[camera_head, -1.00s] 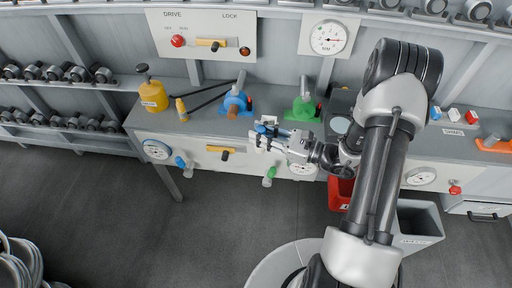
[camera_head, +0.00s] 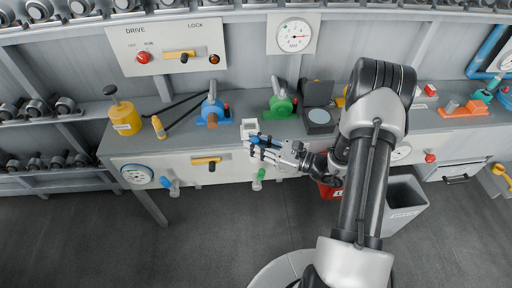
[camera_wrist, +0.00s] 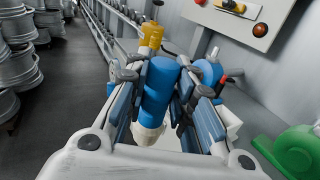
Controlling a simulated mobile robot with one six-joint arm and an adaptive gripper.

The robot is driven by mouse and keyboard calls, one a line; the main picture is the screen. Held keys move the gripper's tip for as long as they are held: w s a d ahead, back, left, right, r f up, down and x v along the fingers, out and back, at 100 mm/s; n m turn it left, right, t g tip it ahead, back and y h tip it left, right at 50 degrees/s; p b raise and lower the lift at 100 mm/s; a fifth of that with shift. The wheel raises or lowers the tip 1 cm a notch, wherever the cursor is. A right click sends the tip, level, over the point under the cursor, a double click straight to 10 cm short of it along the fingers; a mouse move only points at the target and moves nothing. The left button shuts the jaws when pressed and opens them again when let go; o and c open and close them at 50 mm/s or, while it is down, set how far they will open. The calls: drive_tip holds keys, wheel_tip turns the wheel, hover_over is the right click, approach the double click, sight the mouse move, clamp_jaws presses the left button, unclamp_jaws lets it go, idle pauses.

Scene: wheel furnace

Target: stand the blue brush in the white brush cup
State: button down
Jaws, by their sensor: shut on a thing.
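The blue brush (camera_wrist: 160,88) is between the fingers of my gripper (camera_wrist: 155,95) in the wrist view. Its blue handle points up, slightly tilted, and a pale end (camera_wrist: 149,133) shows below. In the head view the brush (camera_head: 268,140) is a small blue shape at my gripper (camera_head: 256,147), over the front edge of the bench. The white brush cup (camera_head: 249,127) stands on the bench just behind the gripper. A white piece behind the right finger in the wrist view (camera_wrist: 232,122) is probably this cup. The brush is beside the cup, not visibly inside it.
A blue valve-like fixture (camera_head: 212,110) and a green one (camera_head: 281,104) stand behind on the bench (camera_head: 185,137). A yellow can (camera_head: 124,118) and a yellow bottle (camera_head: 158,127) are to the left. A grey bin (camera_head: 405,200) stands below at right.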

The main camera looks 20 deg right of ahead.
drive_tip(key=w+d+b, duration=0.2)
drive_tip(key=w+b, duration=0.1)
drive_tip(key=w, duration=0.6)
drive_tip(key=w+d+b, duration=0.3)
drive_tip(key=w+b, duration=0.1)
drive_tip(key=w, duration=0.5)
drive_tip(key=shift+a+f+p, duration=0.15)
drive_tip(key=shift+f, duration=0.95)
drive_tip(key=shift+a+f+p, duration=0.1)
drive_tip(key=shift+f+p, duration=0.05)
drive_tip(key=shift+f, duration=0.9)
drive_tip(key=shift+f, duration=0.6)
drive_tip(key=c, duration=1.3)
unclamp_jaws()
drive_tip(key=shift+o, duration=0.6)
drive_tip(key=o, duration=0.4)
drive_tip(key=shift+o, duration=0.2)
